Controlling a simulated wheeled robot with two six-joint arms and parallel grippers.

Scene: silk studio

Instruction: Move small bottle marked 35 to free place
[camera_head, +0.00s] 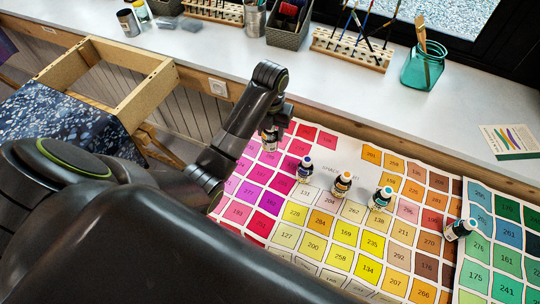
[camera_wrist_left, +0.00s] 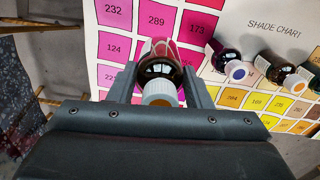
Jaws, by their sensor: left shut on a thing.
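My left gripper (camera_head: 272,122) is shut on a small dark bottle (camera_head: 267,140) with a white cap and orange top. In the left wrist view the bottle (camera_wrist_left: 160,78) sits between the two fingers, cap toward the camera, over the pink part of the shade chart (camera_wrist_left: 240,22). I cannot read a number on it, nor tell whether its base touches the chart. Several similar bottles stand on the chart: one with a blue top (camera_head: 304,169), one with an orange top (camera_head: 342,184), one with a teal top (camera_head: 381,199). My right gripper is not in view.
Another bottle (camera_head: 461,229) looks tilted at the right. The chart (camera_head: 330,150) has bare squares around the bottles. A white sill (camera_head: 200,50) behind holds a wooden brush rack (camera_head: 350,48), a grey basket (camera_head: 288,32) and a teal jar (camera_head: 424,68). An empty wooden frame (camera_head: 150,100) is at the left.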

